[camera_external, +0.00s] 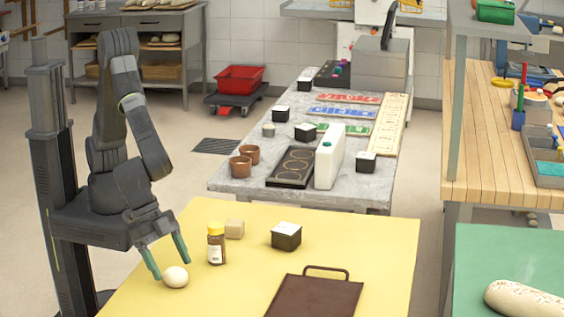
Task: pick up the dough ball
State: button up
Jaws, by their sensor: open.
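The dough ball (176,277) is a pale, round lump on the yellow table top (385,240), near its left edge. My gripper (171,270) comes down from the upper left, with its two green fingers spread apart. The fingertips are close to the dough ball, one at its left and one just behind its upper right. I cannot tell from this one view whether they touch it or straddle it. The dough ball rests on the table.
A black box with a white top (286,236) and a dark brown handled tray (315,298) lie farther right. The table's front left is clear.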

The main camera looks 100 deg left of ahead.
jog(key=shift+x, duration=1.1)
jog(key=c, duration=1.1)
